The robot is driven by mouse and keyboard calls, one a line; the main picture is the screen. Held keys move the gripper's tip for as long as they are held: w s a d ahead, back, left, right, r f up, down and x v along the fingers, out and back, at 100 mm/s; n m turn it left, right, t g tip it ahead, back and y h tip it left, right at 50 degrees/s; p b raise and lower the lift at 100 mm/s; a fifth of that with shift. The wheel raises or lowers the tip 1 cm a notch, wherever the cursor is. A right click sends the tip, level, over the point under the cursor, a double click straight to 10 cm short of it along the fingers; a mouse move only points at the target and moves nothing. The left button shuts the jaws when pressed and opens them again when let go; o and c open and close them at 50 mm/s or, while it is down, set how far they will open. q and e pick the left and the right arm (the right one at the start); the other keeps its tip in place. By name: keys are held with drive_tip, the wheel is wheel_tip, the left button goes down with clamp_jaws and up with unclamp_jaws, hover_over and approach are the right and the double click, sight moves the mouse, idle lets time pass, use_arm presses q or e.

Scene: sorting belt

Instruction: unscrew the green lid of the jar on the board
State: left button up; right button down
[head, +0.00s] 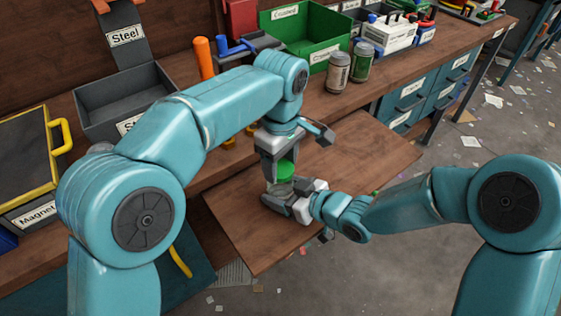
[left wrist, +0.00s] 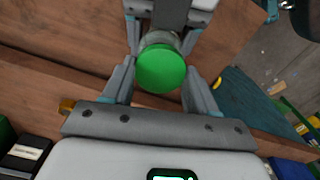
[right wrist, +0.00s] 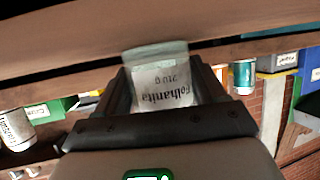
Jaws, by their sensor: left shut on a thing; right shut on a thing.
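The jar is clear glass with a white label, best seen in the right wrist view (right wrist: 160,82), where its print reads upside down. Its green lid (head: 286,168) is on top in the head view, and its round green face shows in the left wrist view (left wrist: 161,68). My left gripper (head: 280,160) comes from above and is shut on the lid, a finger on each side. My right gripper (head: 288,196) comes from the right, low down, and is shut on the jar body. The brown wooden board (head: 235,225) lies beneath. The jar's base is hidden.
The bench behind holds a dark Steel bin (head: 125,100), a yellow-rimmed Magnet bin (head: 28,150), a green bin (head: 300,35) and two jars, one brown-labelled (head: 338,72) and one green-labelled (head: 361,62). An orange upright handle (head: 203,58) stands nearby. The board's right part is bare.

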sight(280, 168)
use_arm(q)
drive_tip(key=shift+r, duration=2.05)
use_arm(e)
unclamp_jaws()
